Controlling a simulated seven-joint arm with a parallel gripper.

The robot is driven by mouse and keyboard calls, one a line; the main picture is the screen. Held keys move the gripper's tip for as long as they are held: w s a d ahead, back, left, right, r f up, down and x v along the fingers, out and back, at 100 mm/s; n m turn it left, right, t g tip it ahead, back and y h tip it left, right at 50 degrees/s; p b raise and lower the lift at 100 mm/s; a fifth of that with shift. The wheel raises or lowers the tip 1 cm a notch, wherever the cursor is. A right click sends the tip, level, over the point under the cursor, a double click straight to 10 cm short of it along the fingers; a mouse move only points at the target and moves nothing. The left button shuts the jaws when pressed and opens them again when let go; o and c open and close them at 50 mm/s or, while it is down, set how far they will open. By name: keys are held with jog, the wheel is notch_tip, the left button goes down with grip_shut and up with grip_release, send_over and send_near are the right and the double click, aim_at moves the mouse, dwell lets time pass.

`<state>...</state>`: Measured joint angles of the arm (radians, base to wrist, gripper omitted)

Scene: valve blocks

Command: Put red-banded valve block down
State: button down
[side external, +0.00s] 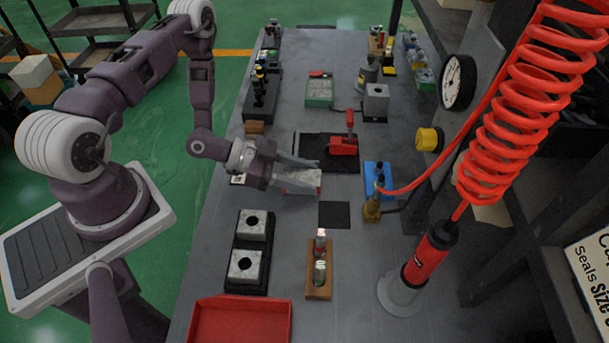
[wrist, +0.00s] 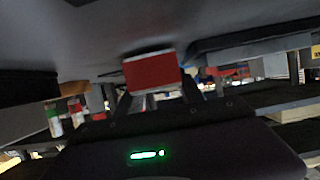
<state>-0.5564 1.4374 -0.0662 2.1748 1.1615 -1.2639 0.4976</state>
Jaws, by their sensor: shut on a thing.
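The red-banded valve block is a grey metal block (side external: 298,181) between the fingers of my gripper (side external: 309,177) near the middle of the bench in the side external view. My gripper is shut on it. In the wrist view a red face of the block (wrist: 152,73) shows between the fingertips (wrist: 155,95), with the grey bench close by. In the side external view the block appears at or just above the bench; I cannot tell if it touches. Its red band is not clear in that view.
A black square pad (side external: 334,214) lies just in front. A red toggle clamp (side external: 344,146) on a black plate stands behind. A blue fixture (side external: 378,176) with a red hose is to the right. A black rack (side external: 236,277) with two blocks and a red tray (side external: 240,321) are nearer.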

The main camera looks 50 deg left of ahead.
jog(key=shift+f, duration=0.15)
jog(key=c, duration=0.7)
grip_release()
jog(key=shift+o, duration=1)
jog(key=v, duration=0.6)
jog(key=shift+a+r, duration=0.25)
jog(key=shift+a, duration=0.1)
jog(key=o, duration=0.5)
jog(key=shift+s+a, duration=0.1)
jog(key=shift+s, duration=0.05)
